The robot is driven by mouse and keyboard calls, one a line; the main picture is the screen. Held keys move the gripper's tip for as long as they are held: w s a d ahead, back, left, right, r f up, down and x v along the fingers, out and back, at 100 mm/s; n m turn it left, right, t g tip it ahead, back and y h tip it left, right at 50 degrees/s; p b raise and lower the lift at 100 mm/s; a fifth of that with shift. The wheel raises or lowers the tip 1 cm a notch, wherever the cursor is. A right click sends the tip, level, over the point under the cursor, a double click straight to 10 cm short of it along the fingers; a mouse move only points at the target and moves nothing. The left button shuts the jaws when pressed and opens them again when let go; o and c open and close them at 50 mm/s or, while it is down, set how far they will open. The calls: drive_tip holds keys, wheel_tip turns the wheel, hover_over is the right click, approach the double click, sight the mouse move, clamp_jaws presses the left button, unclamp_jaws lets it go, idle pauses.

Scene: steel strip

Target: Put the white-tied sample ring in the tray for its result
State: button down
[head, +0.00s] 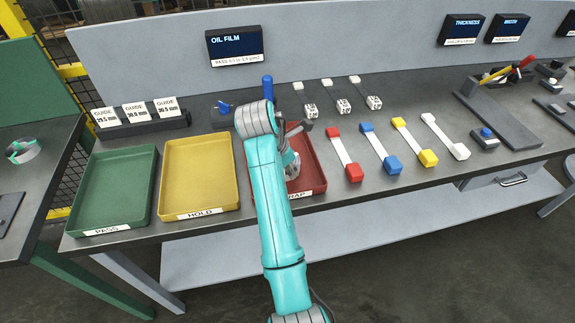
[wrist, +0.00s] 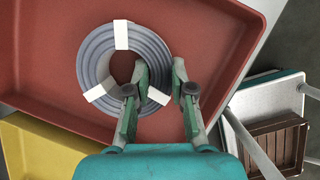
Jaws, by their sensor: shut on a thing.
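The grey sample ring (wrist: 94,62) with white ties shows in the wrist view, over the floor of the red tray (wrist: 40,75). My gripper (wrist: 159,68) is shut on the ring's band, with one finger in its hole and the other outside its rim. I cannot tell whether the ring touches the tray floor. In the head view the red tray (head: 314,172) is partly hidden behind my arm, and its label is partly covered. The green PASS tray (head: 118,186) and yellow HOLD tray (head: 205,172) stand to its left and look empty.
Another ring with teal ties (head: 22,150) lies on the left side table. Coloured strips, including a red one (head: 343,152), lie right of the red tray. An OIL FILM display (head: 234,46) and guide cards (head: 135,113) stand behind the trays.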

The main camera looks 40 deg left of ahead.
drive_tip(key=shift+f, duration=0.15)
drive_tip(key=c, duration=1)
unclamp_jaws()
